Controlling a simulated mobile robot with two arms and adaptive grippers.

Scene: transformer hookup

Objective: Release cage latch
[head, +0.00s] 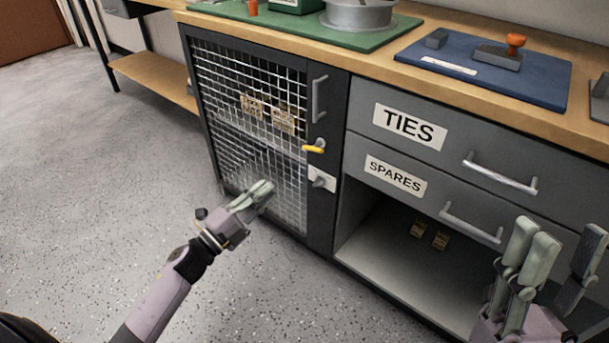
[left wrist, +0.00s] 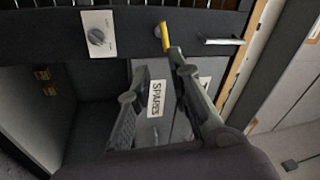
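The cage is a mesh-door cabinet (head: 245,105) under the worktop, its door shut. Its yellow latch lever (head: 314,148) juts out from the dark door frame, pointing left; it also shows in the left wrist view (left wrist: 165,37). My left gripper (head: 262,190) hangs in front of the lower mesh, below and left of the latch and apart from it. In the left wrist view its fingers (left wrist: 153,78) are spread with nothing between them. My right gripper (head: 560,240) is open and empty at the lower right, in front of the drawers.
A rotary knob on a white plate (head: 320,180) sits just below the latch, and a grey door handle (head: 319,98) above. Right are the TIES drawer (head: 450,128), the SPARES drawer (head: 440,185) and an open shelf (head: 400,262). Floor (head: 110,170) to the left is clear.

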